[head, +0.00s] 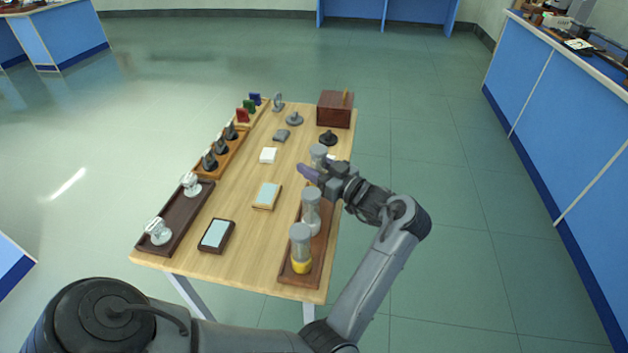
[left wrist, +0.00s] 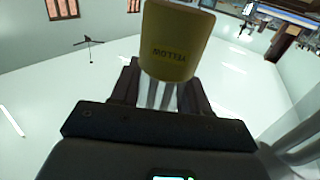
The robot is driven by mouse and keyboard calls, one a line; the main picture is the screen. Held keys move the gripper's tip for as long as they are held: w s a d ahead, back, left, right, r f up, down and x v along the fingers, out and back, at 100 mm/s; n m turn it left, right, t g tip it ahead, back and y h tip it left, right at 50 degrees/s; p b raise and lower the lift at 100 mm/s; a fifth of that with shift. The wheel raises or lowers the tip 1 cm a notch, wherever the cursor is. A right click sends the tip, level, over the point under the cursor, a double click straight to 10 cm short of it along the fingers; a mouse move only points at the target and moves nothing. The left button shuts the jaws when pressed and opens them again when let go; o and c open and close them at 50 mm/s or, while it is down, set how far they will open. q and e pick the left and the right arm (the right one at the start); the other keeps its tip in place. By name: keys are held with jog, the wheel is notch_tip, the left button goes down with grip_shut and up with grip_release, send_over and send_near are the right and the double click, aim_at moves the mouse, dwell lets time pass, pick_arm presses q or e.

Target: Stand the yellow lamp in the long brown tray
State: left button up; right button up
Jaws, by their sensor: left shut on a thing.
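My left gripper (head: 318,176) is above the right side of the table, its fingers pointing left. In the left wrist view, a yellow piece (left wrist: 176,42) marked YELLOW, its lettering upside down, is held between the fingers; I take it as part of the yellow lamp. In the head view a purple shape (head: 308,173) shows at the fingertips. A long brown tray (head: 315,267) at the table's right edge holds grey upright pieces, the nearest (head: 301,235) with a yellow bottom. A darker long brown tray (head: 176,220) at the left edge holds two clear glass pieces. My right gripper is not in view.
An orange-brown rack (head: 233,148) with dark pieces stands along the far left edge. A brown box (head: 335,108) is at the back right. Two small flat pale-topped items (head: 266,195) (head: 215,234) lie mid-table.

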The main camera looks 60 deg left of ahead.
pick_arm(q)
notch_tip(320, 180, down, 3)
jog(key=shift+b, duration=0.55)
jog(key=shift+f, duration=0.4)
jog(key=shift+f, duration=0.1)
jog(key=o, duration=1.2)
